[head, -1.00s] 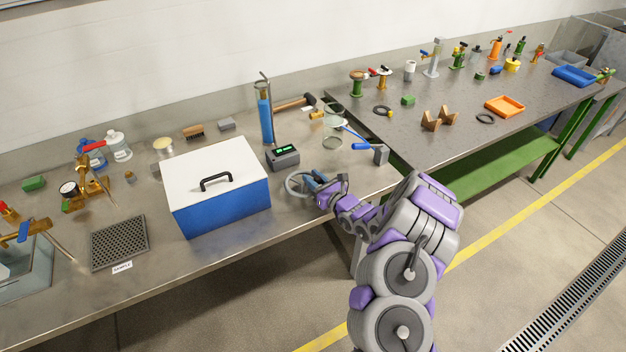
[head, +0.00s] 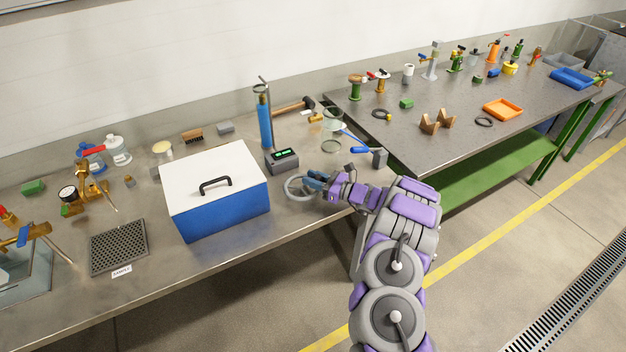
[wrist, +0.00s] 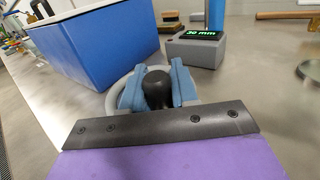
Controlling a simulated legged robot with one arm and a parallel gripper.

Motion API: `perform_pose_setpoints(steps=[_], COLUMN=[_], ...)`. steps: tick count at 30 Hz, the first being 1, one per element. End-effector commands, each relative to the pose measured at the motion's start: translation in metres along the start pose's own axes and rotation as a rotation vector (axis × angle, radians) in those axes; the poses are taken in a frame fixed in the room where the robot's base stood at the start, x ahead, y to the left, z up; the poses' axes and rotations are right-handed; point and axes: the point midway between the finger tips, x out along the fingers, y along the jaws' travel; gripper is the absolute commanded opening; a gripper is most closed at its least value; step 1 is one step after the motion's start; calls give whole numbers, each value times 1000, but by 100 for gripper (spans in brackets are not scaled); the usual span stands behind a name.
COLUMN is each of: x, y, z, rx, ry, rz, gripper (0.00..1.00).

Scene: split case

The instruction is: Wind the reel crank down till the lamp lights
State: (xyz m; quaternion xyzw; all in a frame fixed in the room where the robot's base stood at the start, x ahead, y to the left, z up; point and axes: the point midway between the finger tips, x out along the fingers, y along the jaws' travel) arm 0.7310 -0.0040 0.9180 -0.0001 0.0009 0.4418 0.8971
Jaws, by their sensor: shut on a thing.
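My gripper (head: 314,181) is low over the near bench, right of the blue case. In the wrist view its two blue fingers (wrist: 157,88) are shut on a black knob (wrist: 156,88). A pale grey ring (wrist: 113,98) shows behind and left of the fingers; it also shows in the head view (head: 291,187). The ring and knob look like the crank, but the fingers hide how they join. A grey box (head: 282,161) behind has a lit green display (wrist: 199,35), seemingly reading 30 mm. I cannot pick out a separate lamp.
The blue case (head: 222,215) with a white lid stands close left of the ring. A tall blue cylinder with a rod (head: 265,122) stands behind the grey box. A blue-handled tool (head: 362,152) and a hammer (head: 294,105) lie right and behind.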

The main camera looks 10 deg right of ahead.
Motion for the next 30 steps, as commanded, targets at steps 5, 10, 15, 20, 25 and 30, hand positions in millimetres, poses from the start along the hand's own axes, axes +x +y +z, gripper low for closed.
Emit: perform_pose_setpoints(steps=[5,10,15,20,25,30], x=[-1,-1,0,0,-3,-22], y=[-2,-2,-1,-1,-1,-2], z=[1,1,1,1,1,2], rx=[-2,-1,-1,-1,0,1], ry=[-2,-2,-2,-2,-1,-1], rz=[-3,-3,-2,-2,-2,-4], gripper=[0,29,46,49,49,49])
